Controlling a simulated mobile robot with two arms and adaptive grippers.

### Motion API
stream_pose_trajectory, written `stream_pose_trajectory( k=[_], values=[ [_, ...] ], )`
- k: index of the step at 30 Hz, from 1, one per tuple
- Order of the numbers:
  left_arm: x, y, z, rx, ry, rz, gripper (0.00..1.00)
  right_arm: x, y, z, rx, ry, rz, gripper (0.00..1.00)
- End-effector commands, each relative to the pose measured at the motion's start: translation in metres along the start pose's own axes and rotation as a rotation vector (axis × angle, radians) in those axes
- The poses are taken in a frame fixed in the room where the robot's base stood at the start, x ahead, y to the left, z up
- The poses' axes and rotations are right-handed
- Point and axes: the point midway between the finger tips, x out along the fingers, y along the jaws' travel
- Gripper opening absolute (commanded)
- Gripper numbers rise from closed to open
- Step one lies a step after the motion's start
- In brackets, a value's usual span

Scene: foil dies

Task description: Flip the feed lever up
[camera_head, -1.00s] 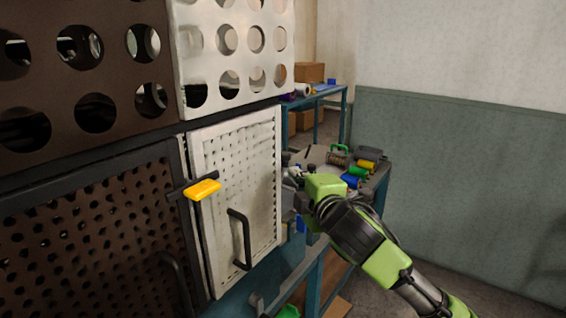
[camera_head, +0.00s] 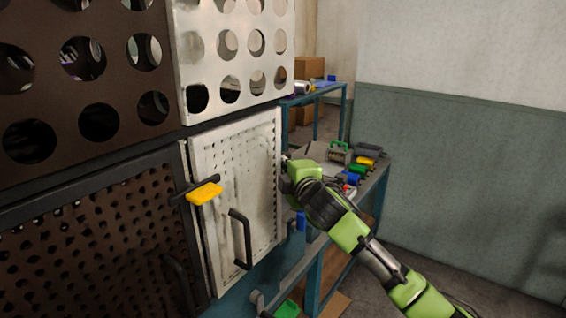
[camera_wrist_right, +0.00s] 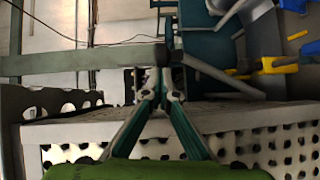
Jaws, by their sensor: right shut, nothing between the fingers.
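A lever with a yellow grip (camera_head: 205,193) on a dark bar sticks out at the left edge of the white perforated door (camera_head: 265,210). I cannot tell for sure that it is the feed lever. The grip lies about level. My right gripper (camera_head: 284,160) is at the door's right edge, apart from the yellow grip; its fingertips are small and partly hidden in the head view. In the right wrist view its fingers (camera_wrist_right: 160,84) meet at the tips with nothing between them, above a pale perforated panel. My left gripper is not in view.
The door has a black handle (camera_head: 241,239). A brown perforated panel (camera_head: 95,235) lies to the left, and panels with large holes stand above. A blue-framed bench (camera_head: 375,195) with several coloured parts stands behind my right arm. The wall side at right is clear.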

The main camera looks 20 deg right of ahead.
Motion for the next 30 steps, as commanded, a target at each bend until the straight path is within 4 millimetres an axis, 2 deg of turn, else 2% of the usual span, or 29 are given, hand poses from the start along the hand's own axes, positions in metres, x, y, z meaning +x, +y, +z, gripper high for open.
stream_pose_trajectory(
  k=[8,14,24,27,30],
  values=[
    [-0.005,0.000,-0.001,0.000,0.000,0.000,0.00,0.001,0.002,0.002,0.008,-0.001,-0.007,0.00],
    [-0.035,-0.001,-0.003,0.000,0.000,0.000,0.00,0.009,0.007,0.014,0.079,-0.002,-0.061,0.00],
    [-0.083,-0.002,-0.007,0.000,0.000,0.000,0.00,0.028,-0.002,0.040,0.248,-0.004,-0.184,0.00],
    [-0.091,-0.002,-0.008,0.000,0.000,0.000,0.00,0.034,-0.009,0.050,0.289,-0.006,-0.214,0.00],
    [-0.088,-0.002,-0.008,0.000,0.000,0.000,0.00,0.040,-0.018,0.058,0.296,-0.005,-0.217,0.00]
  ],
)
